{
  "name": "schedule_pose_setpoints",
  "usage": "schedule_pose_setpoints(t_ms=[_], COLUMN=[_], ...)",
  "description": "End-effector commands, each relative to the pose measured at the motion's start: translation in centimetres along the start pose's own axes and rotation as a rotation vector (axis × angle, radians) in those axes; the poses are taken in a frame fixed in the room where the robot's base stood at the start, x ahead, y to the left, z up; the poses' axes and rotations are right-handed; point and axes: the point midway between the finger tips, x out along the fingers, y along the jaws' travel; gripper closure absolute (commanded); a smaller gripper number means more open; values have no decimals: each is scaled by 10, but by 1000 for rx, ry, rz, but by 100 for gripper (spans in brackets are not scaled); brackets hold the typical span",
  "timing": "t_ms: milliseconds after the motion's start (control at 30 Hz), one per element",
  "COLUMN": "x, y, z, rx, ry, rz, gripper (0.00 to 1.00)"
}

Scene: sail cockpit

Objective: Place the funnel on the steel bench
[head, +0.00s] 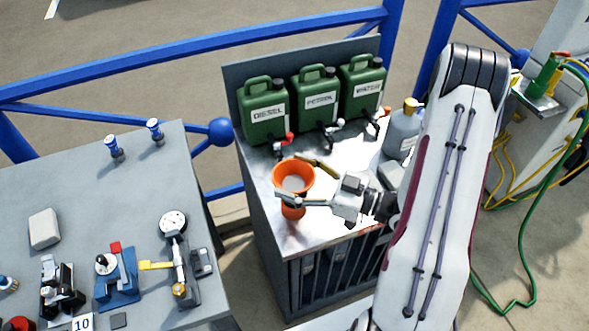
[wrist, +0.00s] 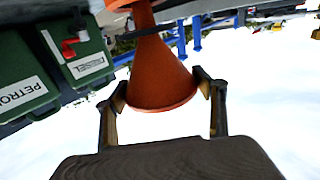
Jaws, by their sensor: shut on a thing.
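The orange funnel (head: 293,177) is upright in the head view, wide mouth up, over the front left part of the steel bench (head: 340,224). My gripper (head: 306,183) has a finger on either side of the funnel and is shut on it near its rim. In the wrist view, the funnel (wrist: 158,70) sits between the two fingertips (wrist: 162,88). Its narrow end reaches toward the bench top, and I cannot tell whether it touches the steel.
Green cans marked diesel (head: 264,112), petrol (head: 317,100) and a third label (head: 362,88) stand along the back of the bench, with taps facing forward. A grey bottle (head: 402,130) stands at the right. The grey table (head: 120,190) at left holds several tools.

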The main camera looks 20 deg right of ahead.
Motion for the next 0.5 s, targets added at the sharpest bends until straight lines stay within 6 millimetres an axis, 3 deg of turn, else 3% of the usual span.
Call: schedule_pose_setpoints(t_ms=[500], x=[0], y=[0], z=[23], rx=[-1], ry=[0], rz=[0], gripper=[56])
